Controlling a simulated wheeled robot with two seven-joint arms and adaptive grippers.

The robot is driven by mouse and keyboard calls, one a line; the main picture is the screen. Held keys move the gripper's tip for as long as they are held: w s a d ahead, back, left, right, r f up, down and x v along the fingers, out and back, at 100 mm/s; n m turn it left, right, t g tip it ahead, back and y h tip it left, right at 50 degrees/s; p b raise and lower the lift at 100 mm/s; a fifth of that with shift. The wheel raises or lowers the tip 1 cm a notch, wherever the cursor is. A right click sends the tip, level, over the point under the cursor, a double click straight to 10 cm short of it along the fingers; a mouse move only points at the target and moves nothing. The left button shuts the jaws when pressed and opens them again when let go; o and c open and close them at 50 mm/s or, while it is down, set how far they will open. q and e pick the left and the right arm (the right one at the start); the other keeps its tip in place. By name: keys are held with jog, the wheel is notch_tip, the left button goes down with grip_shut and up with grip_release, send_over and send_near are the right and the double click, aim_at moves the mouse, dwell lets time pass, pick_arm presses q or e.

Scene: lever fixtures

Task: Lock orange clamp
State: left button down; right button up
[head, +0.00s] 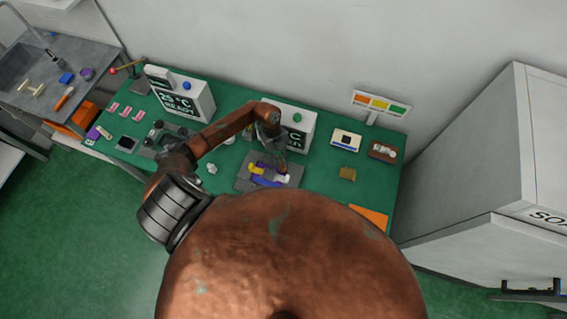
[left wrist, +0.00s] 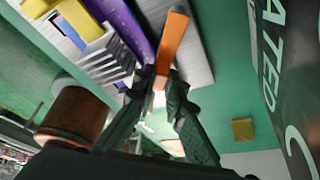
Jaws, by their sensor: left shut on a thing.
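The orange clamp handle (left wrist: 172,38) points up and away in the left wrist view, joined to a pale part at its lower end. My left gripper (left wrist: 160,82) has its two dark fingers closed around the lower part of this handle. In the head view my left gripper (head: 279,155) reaches down over a grey fixture plate (head: 243,184) bearing purple, yellow, blue and whitish parts. The orange handle is mostly hidden by the gripper there. In the left wrist view a purple bar (left wrist: 127,28) and a yellow block (left wrist: 80,45) lie left of the handle. My right gripper is not in view.
A white display box (head: 297,120) stands close behind the fixture, and a second box (head: 185,97) stands further left. A small yellowish block (head: 347,174) and an orange sheet (head: 370,215) lie to the right on the green table. Bare table separates them from the fixture.

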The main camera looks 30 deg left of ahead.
pick_arm(q)
jog(key=shift+s+a, duration=0.1)
jog(key=shift+s, duration=0.05)
dwell(0.4)
jog(key=c, duration=2)
grip_release()
jog(key=shift+o, duration=0.2)
